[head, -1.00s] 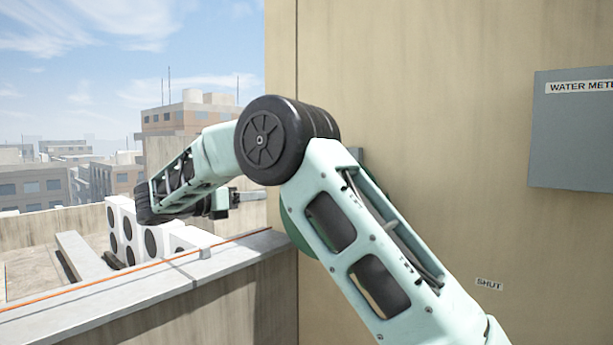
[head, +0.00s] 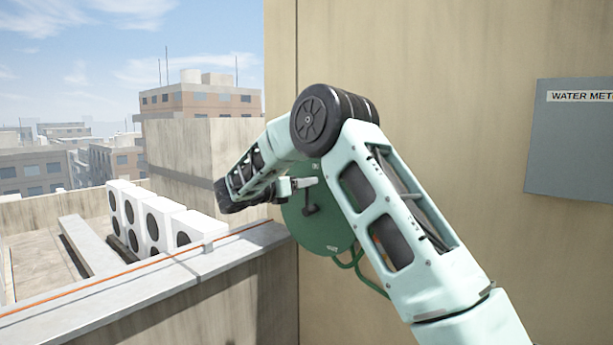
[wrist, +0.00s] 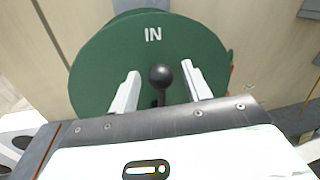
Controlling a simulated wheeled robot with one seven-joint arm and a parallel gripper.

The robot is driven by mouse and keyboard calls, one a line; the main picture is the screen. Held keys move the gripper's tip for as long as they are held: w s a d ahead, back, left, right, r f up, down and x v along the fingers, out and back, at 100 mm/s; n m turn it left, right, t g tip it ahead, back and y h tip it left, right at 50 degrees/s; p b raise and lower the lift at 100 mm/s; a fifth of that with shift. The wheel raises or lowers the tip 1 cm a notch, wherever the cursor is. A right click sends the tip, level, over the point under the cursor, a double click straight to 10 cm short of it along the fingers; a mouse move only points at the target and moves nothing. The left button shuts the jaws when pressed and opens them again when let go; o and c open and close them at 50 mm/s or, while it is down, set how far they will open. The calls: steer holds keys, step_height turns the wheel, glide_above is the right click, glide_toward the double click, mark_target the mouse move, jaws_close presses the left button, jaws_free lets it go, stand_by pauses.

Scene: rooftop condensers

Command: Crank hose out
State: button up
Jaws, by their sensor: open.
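A green hose reel (head: 318,225) is on the tan wall, partly hidden behind my arm in the head view. In the wrist view the reel's round face (wrist: 105,62) carries the white word "IN". A dark crank handle with a round black knob (wrist: 160,76) stands out from the reel; it also shows in the head view (head: 309,196). My gripper (wrist: 157,75) is open, with one pale finger on each side of the knob. Gaps show between the fingers and the knob. Green hose (head: 356,262) hangs in loops below the reel.
A grey box labelled "WATER MET..." (head: 570,145) is on the wall at right. A concrete parapet (head: 170,280) with an orange line along its top runs at lower left. White condensers (head: 150,222) stand beyond it.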

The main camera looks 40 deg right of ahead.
steer(key=shift+d, duration=0.9)
jaws_close()
steer(key=shift+s, duration=0.1)
